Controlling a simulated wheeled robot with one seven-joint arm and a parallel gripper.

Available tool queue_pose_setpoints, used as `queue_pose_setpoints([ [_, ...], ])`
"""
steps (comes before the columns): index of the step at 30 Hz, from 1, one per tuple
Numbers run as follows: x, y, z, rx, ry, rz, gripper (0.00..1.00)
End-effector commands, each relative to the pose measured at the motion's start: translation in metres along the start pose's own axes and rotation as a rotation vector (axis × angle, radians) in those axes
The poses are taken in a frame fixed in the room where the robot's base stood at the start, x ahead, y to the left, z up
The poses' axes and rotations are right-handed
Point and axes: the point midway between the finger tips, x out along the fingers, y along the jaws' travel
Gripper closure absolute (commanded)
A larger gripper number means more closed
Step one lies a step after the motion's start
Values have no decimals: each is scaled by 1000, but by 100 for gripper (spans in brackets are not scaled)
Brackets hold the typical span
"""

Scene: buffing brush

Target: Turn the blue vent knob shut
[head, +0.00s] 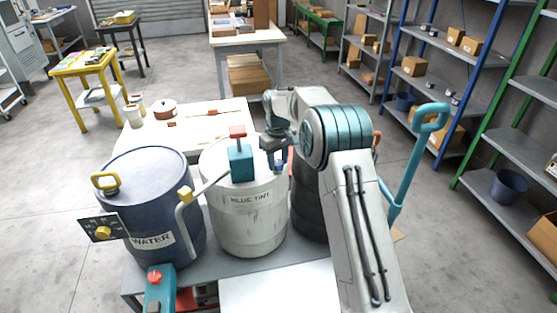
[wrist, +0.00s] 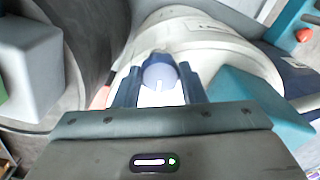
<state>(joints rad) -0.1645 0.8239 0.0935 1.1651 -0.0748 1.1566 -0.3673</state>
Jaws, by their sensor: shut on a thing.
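The blue vent knob (wrist: 158,71) is round with a white mark on its face, which stands roughly upright in the wrist view. My gripper (wrist: 157,80) has one finger on each side of the knob and is shut on it. In the head view my gripper (head: 279,163) is at the right side of the top of the white drum (head: 250,222), labelled BLUE TINT. The knob is mostly hidden there by my gripper and arm.
A teal box with a red top (head: 241,160) stands on the white drum, close to my gripper. A blue WATER drum (head: 152,195) is at left, and a dark drum (head: 306,205) is partly behind my arm. A teal handle (head: 407,165) rises at right.

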Motion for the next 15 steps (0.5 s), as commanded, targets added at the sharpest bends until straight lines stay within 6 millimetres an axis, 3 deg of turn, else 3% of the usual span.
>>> queue_pose_setpoints([
  [15,-3,0,-1,207,7,2,86],
])
